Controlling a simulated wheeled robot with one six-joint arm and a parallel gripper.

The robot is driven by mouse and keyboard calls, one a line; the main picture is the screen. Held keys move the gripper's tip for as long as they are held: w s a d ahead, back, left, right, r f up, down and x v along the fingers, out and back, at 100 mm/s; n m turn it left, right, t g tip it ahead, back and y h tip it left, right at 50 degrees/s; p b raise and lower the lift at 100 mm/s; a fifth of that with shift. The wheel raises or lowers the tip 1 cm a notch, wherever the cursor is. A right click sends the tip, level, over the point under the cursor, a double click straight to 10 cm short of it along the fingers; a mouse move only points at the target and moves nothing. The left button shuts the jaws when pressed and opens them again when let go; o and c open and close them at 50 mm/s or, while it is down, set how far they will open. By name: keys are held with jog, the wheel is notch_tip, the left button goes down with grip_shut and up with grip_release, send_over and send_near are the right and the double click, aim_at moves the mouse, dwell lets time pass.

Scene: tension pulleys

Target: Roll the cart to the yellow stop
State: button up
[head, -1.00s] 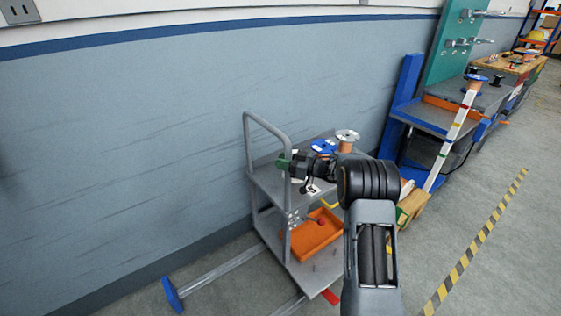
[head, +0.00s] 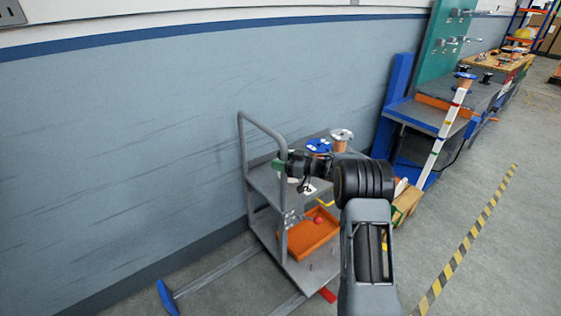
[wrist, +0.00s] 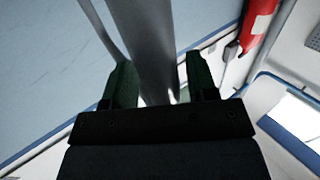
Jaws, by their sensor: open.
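The grey cart (head: 272,225) stands beside the wall, with a bent tube handle on its left end. My gripper (head: 279,165) is at the near upright of that handle. In the wrist view, its two green fingers (wrist: 160,80) are open, one on each side of a grey tube (wrist: 150,45); contact cannot be told. Two pale rails run along the floor from a blue end piece (head: 167,297) at the left to the cart. A small yellow patch (head: 385,238) shows just beside my arm; I cannot tell whether it is the yellow stop. My arm hides the floor around it.
Spools (head: 341,138) stand on the cart's top shelf, and an orange tray (head: 312,238) sits on the lower one. A blue-framed bench (head: 437,110) stands beyond. Right of the yellow-black floor stripe (head: 468,250), the floor is clear.

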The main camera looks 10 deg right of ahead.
jog(key=shift+d, duration=0.1)
jog(key=v, duration=1.3)
jog(key=shift+s+d+p, duration=0.2)
jog(key=shift+d+p, duration=0.1)
